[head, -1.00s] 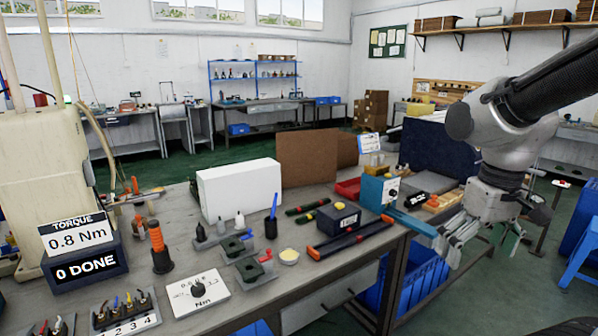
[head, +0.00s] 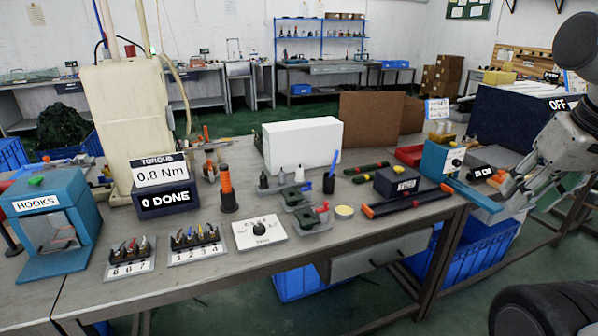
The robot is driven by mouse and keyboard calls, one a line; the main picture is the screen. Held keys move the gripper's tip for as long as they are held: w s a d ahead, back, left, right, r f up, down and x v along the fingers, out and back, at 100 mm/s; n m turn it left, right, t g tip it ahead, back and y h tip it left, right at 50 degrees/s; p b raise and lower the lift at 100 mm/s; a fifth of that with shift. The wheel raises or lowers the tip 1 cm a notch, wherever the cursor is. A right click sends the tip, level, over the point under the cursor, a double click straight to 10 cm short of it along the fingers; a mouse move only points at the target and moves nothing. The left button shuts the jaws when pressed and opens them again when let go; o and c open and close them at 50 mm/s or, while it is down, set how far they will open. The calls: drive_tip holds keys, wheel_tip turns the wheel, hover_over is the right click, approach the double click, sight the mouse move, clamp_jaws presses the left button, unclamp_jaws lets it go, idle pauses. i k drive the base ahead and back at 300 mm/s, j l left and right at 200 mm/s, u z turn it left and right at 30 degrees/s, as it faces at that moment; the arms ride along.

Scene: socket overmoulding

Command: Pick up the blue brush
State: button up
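The blue brush (head: 335,160) stands upright, slightly tilted, in a small dark cup (head: 329,184) on the workbench. Only its blue handle shows above the rim; its lower end is hidden in the cup. My gripper (head: 520,196) is at the right side of the head view, beyond the bench's right end and well apart from the brush. Its fingers look spread, with nothing between them.
Small bottles (head: 298,173) and green-topped fixtures (head: 300,196) crowd the cup's left and front. A white box (head: 302,145) stands behind it. A yellow dish (head: 344,212), a dark box (head: 396,182) and an orange-ended bar (head: 412,196) lie to the right.

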sight(333, 166)
drive_tip(key=i+l+u, duration=0.25)
drive_tip(key=u, duration=0.2)
drive_tip(key=i+l+u, duration=0.15)
drive_tip(key=l+u, duration=0.3)
drive_tip(key=i+l, duration=0.15)
drive_tip(key=l, duration=0.25)
drive_tip(key=i+l+u, duration=0.1)
drive_tip(key=l, duration=0.25)
drive_tip(key=i+l, duration=0.1)
drive_tip(key=l, duration=0.3)
drive_tip(key=i+l+u, duration=0.1)
drive_tip(key=l, duration=0.3)
